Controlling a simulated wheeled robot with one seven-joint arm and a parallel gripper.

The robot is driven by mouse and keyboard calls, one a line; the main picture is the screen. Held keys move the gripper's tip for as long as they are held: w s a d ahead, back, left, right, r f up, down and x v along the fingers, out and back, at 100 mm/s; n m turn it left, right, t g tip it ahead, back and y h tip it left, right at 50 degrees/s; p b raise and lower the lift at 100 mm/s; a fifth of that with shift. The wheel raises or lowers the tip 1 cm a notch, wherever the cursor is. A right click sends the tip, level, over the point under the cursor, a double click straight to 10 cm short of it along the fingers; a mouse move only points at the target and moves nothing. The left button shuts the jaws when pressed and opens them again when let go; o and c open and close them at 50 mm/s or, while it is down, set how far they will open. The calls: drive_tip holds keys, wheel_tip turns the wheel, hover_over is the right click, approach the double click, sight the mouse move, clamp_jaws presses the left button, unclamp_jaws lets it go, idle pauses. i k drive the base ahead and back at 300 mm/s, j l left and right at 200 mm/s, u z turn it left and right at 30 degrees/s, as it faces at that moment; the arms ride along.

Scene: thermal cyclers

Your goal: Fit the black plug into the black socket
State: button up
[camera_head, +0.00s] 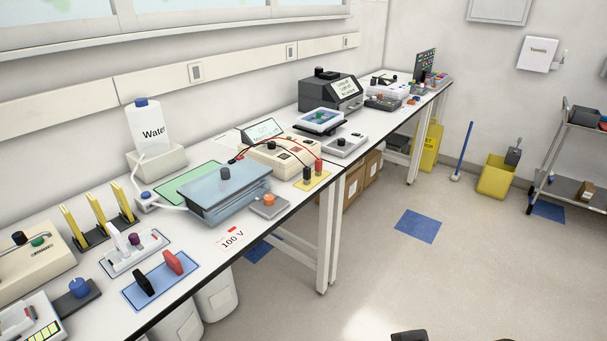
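A black plug-like piece (143,282) lies beside a red one (172,262) on a blue mat (132,295) at the front left of the bench. A black upright connector (307,175) and a red one (318,165) stand on a yellow plate (320,181) at the bench's front edge. Thin black and red leads run by the beige power unit (283,155). I cannot tell which black piece is the plug or which is the socket. A dark part (408,336), perhaps my gripper, barely shows at the bottom edge, well right of the bench; its fingers are not visible.
A blue-lidded box (222,192) and a small scale with an orange knob (269,206) stand between the mat and the yellow plate. A water bottle (148,128) and yellow-topped rack (98,230) are behind. The floor right of the bench is open.

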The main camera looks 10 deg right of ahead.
sight(290, 158)
drive_tip(key=i+l+u, duration=0.2)
drive_tip(key=i+u, duration=0.3)
drive_tip(key=i+l+u, duration=1.25)
drive_tip(key=l+u, duration=0.15)
drive_tip(key=l, duration=0.2)
